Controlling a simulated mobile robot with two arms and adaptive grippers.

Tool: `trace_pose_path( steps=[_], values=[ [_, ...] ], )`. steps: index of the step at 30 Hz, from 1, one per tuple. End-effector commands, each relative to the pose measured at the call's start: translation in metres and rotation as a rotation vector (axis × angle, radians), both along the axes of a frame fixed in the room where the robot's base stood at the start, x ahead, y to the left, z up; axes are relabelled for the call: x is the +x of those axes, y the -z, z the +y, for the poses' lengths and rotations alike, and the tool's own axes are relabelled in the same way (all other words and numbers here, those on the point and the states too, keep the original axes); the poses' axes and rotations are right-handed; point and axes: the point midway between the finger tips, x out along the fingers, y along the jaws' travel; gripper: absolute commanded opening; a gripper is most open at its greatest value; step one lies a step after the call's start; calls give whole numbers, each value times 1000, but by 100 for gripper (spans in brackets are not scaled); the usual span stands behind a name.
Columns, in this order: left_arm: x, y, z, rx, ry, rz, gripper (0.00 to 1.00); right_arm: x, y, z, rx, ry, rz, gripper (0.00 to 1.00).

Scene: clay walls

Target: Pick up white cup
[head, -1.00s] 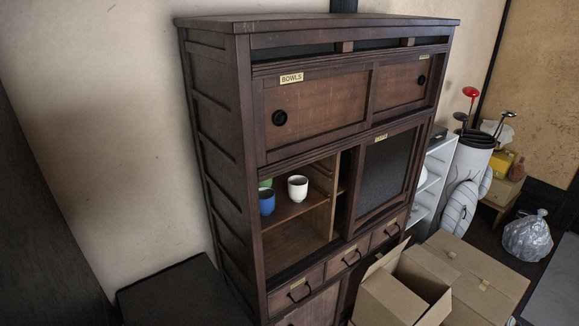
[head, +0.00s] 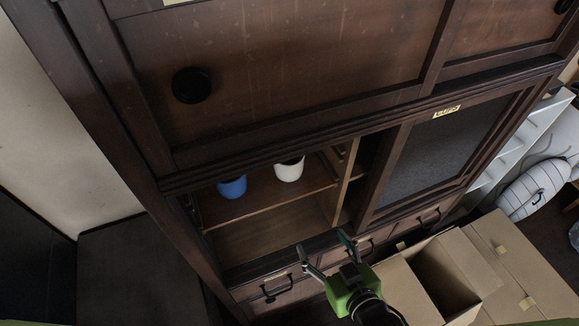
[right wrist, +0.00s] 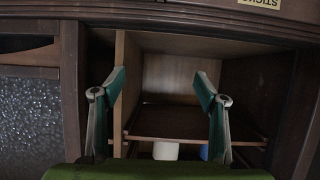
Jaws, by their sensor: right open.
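The white cup (head: 289,169) stands upright on the cabinet's middle shelf (head: 262,196), to the right of the blue cup (head: 232,187). In the right wrist view the white cup (right wrist: 165,151) shows low between the fingers, partly hidden by my gripper body and the shelf edge, with a bit of the blue cup (right wrist: 204,152) beside it. My right gripper (head: 324,248) is open and empty, in front of the cabinet and below the white cup in the head view. It also shows in the right wrist view (right wrist: 160,85), fingers spread wide. My left gripper is not in view.
The cabinet opening is framed by a wooden divider (head: 343,184) on the right and a glass sliding door (head: 445,150) beyond it. Drawers with handles (head: 277,288) lie below. Cardboard boxes (head: 440,275) stand at the lower right.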

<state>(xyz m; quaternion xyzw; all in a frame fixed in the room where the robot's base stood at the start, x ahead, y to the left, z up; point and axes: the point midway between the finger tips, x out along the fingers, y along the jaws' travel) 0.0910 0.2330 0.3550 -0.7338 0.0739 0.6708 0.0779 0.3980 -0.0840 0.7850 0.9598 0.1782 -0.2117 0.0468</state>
Motion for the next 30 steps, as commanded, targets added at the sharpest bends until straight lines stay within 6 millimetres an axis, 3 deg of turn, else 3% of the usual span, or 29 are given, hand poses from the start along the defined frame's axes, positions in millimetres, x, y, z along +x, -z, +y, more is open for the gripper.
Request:
trace_pose_path(
  steps=[1, 3, 6, 9, 14, 24, 30],
  values=[
    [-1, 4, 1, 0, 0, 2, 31, 1, -41, 12, 45, -18, -100, 67],
    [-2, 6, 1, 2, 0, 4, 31, 1, -89, 21, 96, -32, -212, 67],
    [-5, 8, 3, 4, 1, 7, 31, -3, -138, 28, 148, -45, -322, 67],
    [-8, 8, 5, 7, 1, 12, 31, -4, -164, 31, 176, -50, -379, 67],
    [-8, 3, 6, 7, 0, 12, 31, 11, -174, 38, 186, -50, -402, 67],
    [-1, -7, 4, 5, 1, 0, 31, 65, -172, 62, 184, -50, -396, 67],
    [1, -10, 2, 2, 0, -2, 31, 76, -171, 67, 183, -51, -396, 67]
  ],
)
